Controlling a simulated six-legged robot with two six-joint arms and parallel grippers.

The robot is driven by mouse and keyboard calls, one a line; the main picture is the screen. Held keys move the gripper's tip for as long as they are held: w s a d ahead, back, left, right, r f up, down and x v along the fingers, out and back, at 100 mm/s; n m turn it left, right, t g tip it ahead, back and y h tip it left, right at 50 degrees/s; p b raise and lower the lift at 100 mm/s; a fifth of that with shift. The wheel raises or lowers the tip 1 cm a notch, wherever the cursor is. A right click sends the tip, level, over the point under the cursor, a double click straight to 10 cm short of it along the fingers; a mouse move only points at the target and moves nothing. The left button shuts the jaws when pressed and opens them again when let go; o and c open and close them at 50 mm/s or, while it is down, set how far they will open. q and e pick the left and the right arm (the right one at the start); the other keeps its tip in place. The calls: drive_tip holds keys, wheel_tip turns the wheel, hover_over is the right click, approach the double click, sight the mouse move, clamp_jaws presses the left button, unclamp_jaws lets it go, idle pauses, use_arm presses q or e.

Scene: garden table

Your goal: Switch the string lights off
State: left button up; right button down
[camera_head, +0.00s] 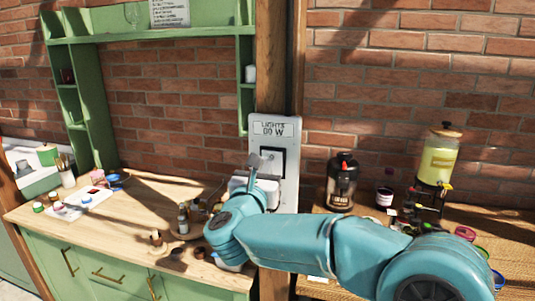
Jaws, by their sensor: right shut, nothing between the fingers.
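A pale grey switch panel (286,188) is fixed upright to the wooden post. Its label reads "LIGHTS 60 W", and a dark-framed switch sits below the label. My teal right arm comes in from the right. Its grey gripper (254,162) is shut and empty, with the tips pointing up in front of the left side of the switch. I cannot tell whether the tips touch it. The gripper and its wrist hide part of the switch and the lower left of the panel, so the switch position is unclear. The string lights cannot be made out. My left gripper is not in view.
The wooden post (274,60) stands before a brick wall. Small bottles and pots stand on the green cabinet's wooden top (135,215), left of my arm. A dark jar (341,182) and a drink dispenser (438,160) stand on the right-hand table behind my arm.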

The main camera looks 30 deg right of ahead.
drive_tip(key=shift+w+d+r, duration=0.1)
drive_tip(key=shift+w+d, duration=0.35)
drive_tip(key=shift+d, duration=0.1)
drive_tip(key=shift+d+r, duration=0.1)
drive_tip(key=shift+w, duration=0.1)
